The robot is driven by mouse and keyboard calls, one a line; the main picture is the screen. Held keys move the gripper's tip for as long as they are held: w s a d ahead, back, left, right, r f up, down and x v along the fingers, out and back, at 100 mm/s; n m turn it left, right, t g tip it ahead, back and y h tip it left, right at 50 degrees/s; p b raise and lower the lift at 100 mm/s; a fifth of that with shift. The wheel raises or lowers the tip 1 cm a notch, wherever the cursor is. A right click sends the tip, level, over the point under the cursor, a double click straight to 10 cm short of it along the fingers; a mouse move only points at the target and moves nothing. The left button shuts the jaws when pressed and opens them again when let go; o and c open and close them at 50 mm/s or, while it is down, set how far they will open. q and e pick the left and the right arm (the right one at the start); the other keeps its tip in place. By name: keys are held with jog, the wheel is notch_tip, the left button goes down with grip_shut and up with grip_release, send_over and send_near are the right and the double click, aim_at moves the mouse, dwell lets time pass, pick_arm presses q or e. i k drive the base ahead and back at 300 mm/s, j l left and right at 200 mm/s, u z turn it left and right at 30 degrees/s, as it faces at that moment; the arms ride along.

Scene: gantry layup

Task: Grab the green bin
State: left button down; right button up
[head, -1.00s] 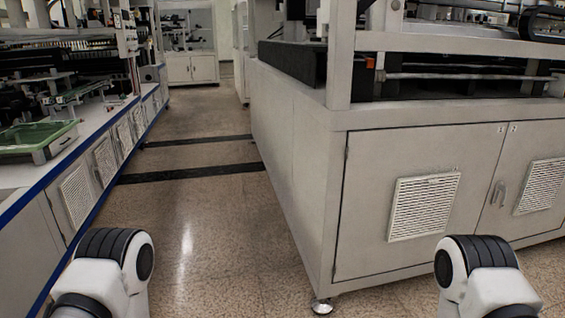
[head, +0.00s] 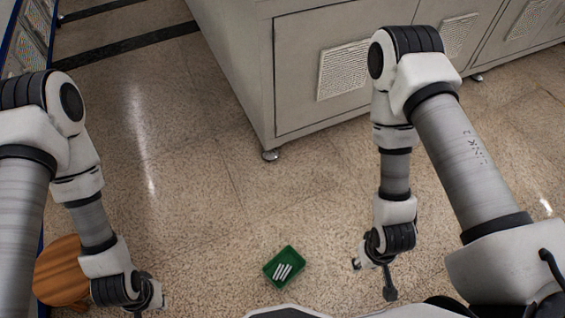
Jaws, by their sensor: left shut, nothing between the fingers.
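A small dark green bin (head: 290,254) is on the speckled floor at the lower middle of the head view, with several white stick-like pieces inside it. My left gripper (head: 147,302) hangs at the lower left, to the left of the bin and well apart from it. It is shut and empty, and partly cut by the bottom edge. My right gripper (head: 371,277) is to the right of the bin, apart from it.
A round wooden stool (head: 62,268) stands at the lower left, beside my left forearm. A large grey cabinet (head: 300,75) on feet fills the upper right. A blue-edged bench (head: 30,30) runs along the left edge. Floor around the bin looks clear.

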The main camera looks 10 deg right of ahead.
aim_at(288, 255)
jog(key=k+l, duration=0.15)
jog(key=k, duration=0.25)
jog(key=k+l, duration=0.1)
jog(key=k, duration=0.25)
jog(key=k+l, duration=0.15)
jog(key=k, duration=0.25)
